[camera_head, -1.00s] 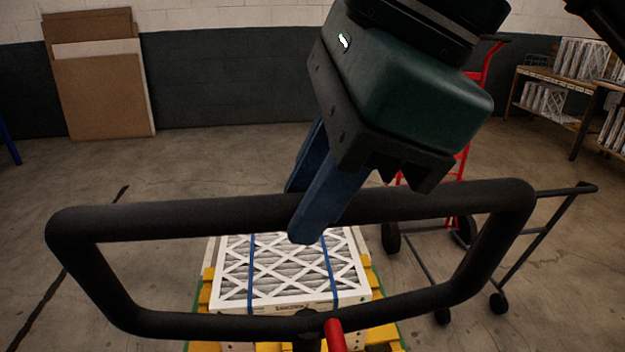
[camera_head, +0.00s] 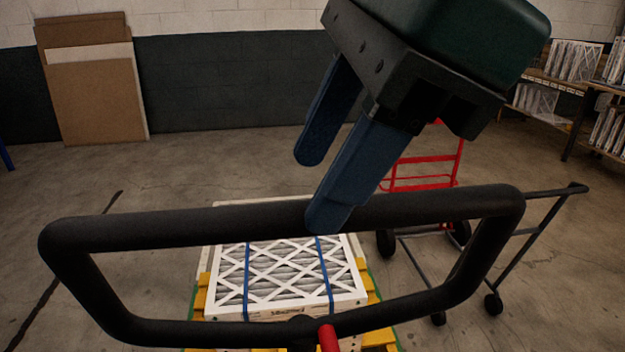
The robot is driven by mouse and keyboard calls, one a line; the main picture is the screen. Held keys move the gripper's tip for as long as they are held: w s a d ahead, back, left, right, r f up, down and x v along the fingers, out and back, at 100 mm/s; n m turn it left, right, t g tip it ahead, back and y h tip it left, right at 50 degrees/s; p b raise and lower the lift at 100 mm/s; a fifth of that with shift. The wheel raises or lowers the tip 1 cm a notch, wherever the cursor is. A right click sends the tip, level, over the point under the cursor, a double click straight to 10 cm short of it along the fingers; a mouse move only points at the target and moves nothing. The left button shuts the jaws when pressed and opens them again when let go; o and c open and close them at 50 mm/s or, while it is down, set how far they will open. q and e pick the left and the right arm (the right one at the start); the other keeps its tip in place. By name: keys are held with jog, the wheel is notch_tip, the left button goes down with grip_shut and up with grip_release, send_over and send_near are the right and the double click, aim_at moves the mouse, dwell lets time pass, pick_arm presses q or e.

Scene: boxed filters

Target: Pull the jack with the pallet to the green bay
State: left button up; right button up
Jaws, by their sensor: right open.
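The jack's black handle loop (camera_head: 150,223) spans the front of the head view, with a red lever (camera_head: 328,338) at its bottom middle. Beyond and below it the yellow pallet (camera_head: 202,296) carries a boxed filter (camera_head: 285,278) with a white lattice face and two blue straps. My right gripper (camera_head: 318,188) comes in from the upper right with its blue fingers apart and empty. One fingertip overlaps the handle's top bar in the picture; I cannot tell if it touches. The other finger is above the bar. My left gripper is not in view. No green bay is clearly visible; thin green lines edge the pallet.
A red hand truck (camera_head: 420,172) and a dark wheeled cart (camera_head: 525,240) stand right of the pallet. Shelves with filters (camera_head: 570,62) are at the back right. Brown panels (camera_head: 95,95) lean on the back wall. The floor at left is clear.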

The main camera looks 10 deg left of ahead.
jog(key=p+v, duration=0.1)
jog(key=v, duration=0.8)
jog(key=shift+r, duration=0.25)
jog(key=shift+d, duration=0.1)
